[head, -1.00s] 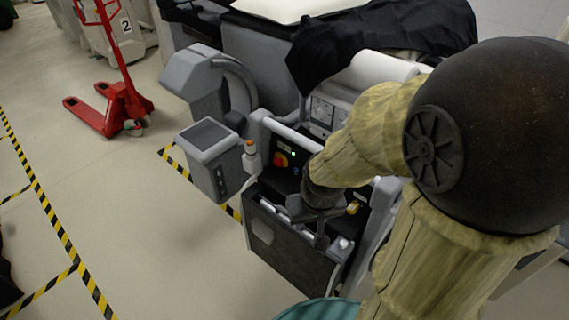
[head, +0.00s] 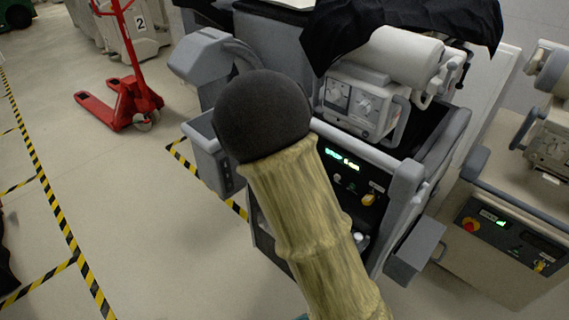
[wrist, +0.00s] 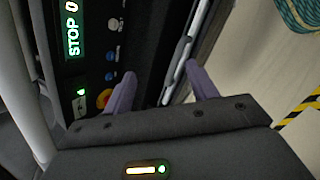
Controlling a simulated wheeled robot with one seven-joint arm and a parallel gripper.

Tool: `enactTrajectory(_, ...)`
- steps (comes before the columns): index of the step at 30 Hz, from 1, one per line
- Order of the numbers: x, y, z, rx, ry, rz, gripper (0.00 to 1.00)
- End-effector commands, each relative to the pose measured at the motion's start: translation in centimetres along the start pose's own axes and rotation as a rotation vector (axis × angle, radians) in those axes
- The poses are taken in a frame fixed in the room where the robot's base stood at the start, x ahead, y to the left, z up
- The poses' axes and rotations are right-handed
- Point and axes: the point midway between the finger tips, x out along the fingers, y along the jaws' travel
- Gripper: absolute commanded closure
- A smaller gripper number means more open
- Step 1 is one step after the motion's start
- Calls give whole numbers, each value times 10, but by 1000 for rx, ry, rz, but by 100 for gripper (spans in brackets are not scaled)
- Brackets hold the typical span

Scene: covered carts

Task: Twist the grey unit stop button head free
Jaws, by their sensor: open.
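The grey unit (head: 405,185) stands mid-picture in the head view. Its dark front panel shows a lit green display (head: 342,159) and a yellow tag (head: 374,188). Its stop button is hidden behind my arm there. In the wrist view, an orange-yellow round part, apparently the stop button (wrist: 103,98), shows at the panel's lower edge, partly covered by the left finger. My gripper (wrist: 160,69) is open and empty, its fingers beside the panel, with the button outside the left finger, not between them. The gripper is hidden in the head view.
A beige unit (head: 500,250) with its own red stop button (head: 470,225) stands at the right. A black cover (head: 400,30) hangs over the grey unit's back. A red pallet truck (head: 120,100) stands at the left.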

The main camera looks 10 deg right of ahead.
Motion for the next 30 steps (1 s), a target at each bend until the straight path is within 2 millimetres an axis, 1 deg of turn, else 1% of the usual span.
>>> enactTrajectory(1,18,4,-26,-121,-46,70,42)
enactTrajectory(4,25,24,-64,-345,-149,213,42)
enactTrajectory(7,19,41,-105,-549,-258,361,42)
enactTrajectory(9,10,48,-129,-656,-325,447,42)
enactTrajectory(12,-4,55,-151,-751,-390,529,42)
enactTrajectory(15,-11,58,-159,-785,-416,560,42)
enactTrajectory(22,-12,58,-158,-785,-415,559,42)
enactTrajectory(26,-9,60,-157,-784,-415,558,42)
enactTrajectory(30,0,66,-156,-784,-415,556,42)
